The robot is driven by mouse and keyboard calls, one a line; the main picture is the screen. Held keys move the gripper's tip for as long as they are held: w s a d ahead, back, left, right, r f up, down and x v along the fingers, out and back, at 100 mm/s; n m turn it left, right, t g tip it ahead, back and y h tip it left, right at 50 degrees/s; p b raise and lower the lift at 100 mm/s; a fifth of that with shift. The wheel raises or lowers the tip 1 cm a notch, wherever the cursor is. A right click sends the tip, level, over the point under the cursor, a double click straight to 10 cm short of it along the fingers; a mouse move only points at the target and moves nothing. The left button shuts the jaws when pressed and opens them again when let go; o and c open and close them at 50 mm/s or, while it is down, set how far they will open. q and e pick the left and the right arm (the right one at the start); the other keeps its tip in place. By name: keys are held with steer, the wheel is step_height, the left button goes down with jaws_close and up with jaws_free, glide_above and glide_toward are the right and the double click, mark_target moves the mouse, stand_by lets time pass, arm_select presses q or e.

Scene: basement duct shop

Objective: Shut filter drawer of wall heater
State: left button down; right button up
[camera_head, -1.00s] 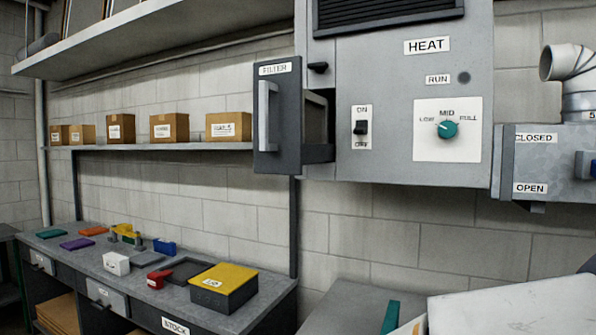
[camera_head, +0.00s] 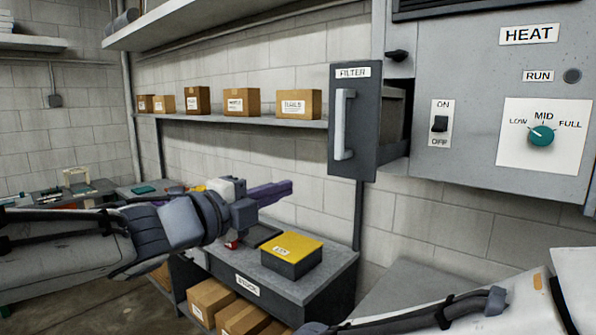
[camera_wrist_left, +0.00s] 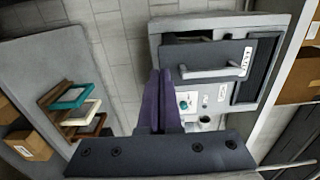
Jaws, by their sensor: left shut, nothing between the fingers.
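The grey wall heater (camera_head: 475,95) hangs at the upper right in the head view. Its dark filter drawer (camera_head: 365,120) stands pulled out at the heater's left side, with a gap showing behind the front panel. The panel has a pale vertical handle (camera_head: 343,125) and a FILTER label. The drawer front (camera_wrist_left: 228,52) and heater also show in the left wrist view. My left gripper (camera_head: 286,188) has purple fingers, shut and empty, left of and below the drawer, apart from it. The fingers (camera_wrist_left: 162,78) show in the wrist view. My right gripper is out of view.
A bench with a yellow-topped box (camera_head: 292,246) stands below the left gripper. A wall shelf (camera_head: 225,120) with several cardboard boxes runs left of the drawer. A grey surface (camera_head: 400,290) lies below the heater. Open air separates the gripper from the drawer.

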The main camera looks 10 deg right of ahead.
mark_target(329, 173)
arm_select(q)
steer(key=p+x, duration=0.4)
steer(key=x, duration=0.7)
steer(key=shift+w+d, duration=0.3)
steer(key=shift+d, duration=0.05)
